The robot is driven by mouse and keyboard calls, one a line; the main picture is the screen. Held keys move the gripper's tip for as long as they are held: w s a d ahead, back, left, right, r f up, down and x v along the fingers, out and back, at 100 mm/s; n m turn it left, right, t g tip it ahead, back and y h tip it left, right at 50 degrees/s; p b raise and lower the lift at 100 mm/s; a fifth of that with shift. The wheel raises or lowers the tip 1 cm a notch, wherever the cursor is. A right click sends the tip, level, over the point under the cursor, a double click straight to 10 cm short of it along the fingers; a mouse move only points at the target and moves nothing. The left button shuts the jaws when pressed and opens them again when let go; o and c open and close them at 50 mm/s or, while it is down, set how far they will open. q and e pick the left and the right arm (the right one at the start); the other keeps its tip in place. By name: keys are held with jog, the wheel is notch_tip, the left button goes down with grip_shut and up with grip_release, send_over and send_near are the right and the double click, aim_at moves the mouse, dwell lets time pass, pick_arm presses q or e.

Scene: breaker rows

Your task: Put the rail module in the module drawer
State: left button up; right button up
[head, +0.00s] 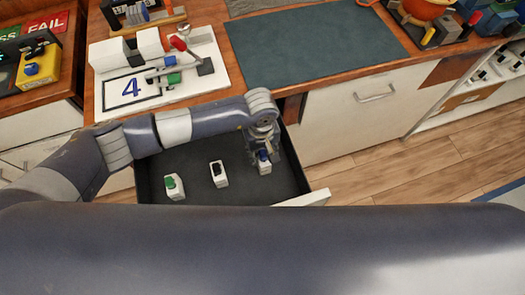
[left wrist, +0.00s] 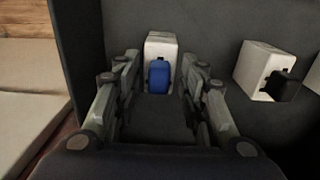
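A white rail module with a blue switch (head: 264,163) stands upright in the open module drawer (head: 240,191), at its right side. In the left wrist view the blue-switch module (left wrist: 161,48) is between my fingertips, with a narrow gap on each side. My left gripper (head: 262,148) reaches down into the drawer right at this module and looks open around it. Its fingers also show in the left wrist view (left wrist: 164,68). My right gripper is not in view.
A module with a black switch (head: 218,174) and one with a green switch (head: 174,187) stand in the drawer to the left. Above the drawer, the wooden counter holds a white board marked 4 (head: 140,95) and a dark green mat (head: 310,47).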

pick_arm(q)
jog(key=shift+r, duration=0.35)
notch_tip(320, 180, up, 12)
jog(key=b, duration=0.2)
jog(key=shift+a+f, duration=0.15)
jog(key=shift+f, duration=0.05)
dwell(0.4)
